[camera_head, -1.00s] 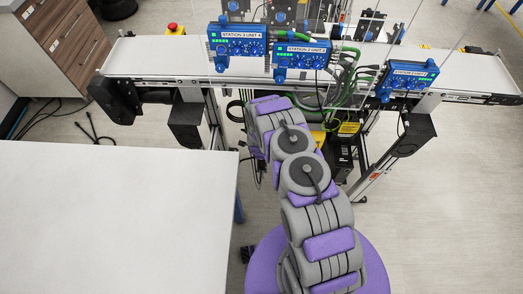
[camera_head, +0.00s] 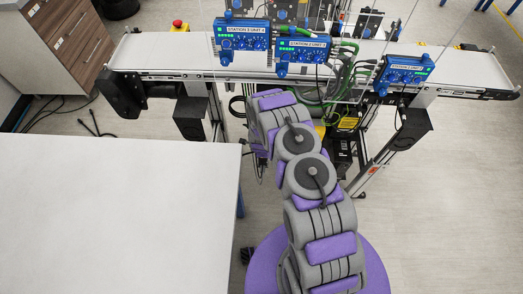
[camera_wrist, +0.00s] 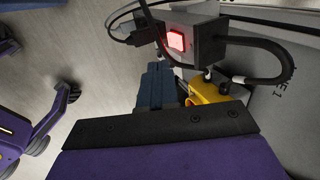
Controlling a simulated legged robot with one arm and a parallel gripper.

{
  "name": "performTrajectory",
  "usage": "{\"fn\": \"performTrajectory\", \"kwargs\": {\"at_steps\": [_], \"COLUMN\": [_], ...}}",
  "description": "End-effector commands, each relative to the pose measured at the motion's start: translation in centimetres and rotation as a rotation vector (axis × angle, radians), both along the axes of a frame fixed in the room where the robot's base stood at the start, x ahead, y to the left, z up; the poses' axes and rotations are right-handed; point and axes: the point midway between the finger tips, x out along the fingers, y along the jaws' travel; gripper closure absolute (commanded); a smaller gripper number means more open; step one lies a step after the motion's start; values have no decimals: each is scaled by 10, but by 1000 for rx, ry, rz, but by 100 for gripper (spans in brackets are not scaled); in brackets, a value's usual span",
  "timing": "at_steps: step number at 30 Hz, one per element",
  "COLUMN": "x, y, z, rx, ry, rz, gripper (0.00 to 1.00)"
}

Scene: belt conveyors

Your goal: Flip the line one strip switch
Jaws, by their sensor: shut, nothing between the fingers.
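The strip switch (camera_wrist: 176,41) is a red lit rocker on the end of a grey power strip (camera_wrist: 207,44), at the top of the wrist view. Black plugs and cables run from the strip. Part of a label ending in "E 1" shows on the grey surface to its right. A gap shows between fingertips and switch in the picture; depth is hard to tell. In the head view the gripper and strip are hidden beneath the conveyor.
The conveyor (camera_head: 178,58) crosses above my arm, carrying blue station units (camera_head: 302,50) with green cables. A yellow part (camera_wrist: 207,92) lies right of the fingers. A black cable (camera_wrist: 268,62) loops at right. A white table (camera_head: 110,215) stands at left.

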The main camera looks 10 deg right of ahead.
Motion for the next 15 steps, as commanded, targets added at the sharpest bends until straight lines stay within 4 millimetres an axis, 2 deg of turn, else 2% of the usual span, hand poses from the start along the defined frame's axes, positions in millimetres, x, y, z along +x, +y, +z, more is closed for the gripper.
{"fn": "performTrajectory", "kwargs": {"at_steps": [1,7,15], "x": [-1,-7,-11], "y": [0,5,6], "z": [10,43,63], "rx": [0,-4,-5], "ry": [-2,-2,-2], "rz": [-1,1,-1], "gripper": [100,100,100]}}
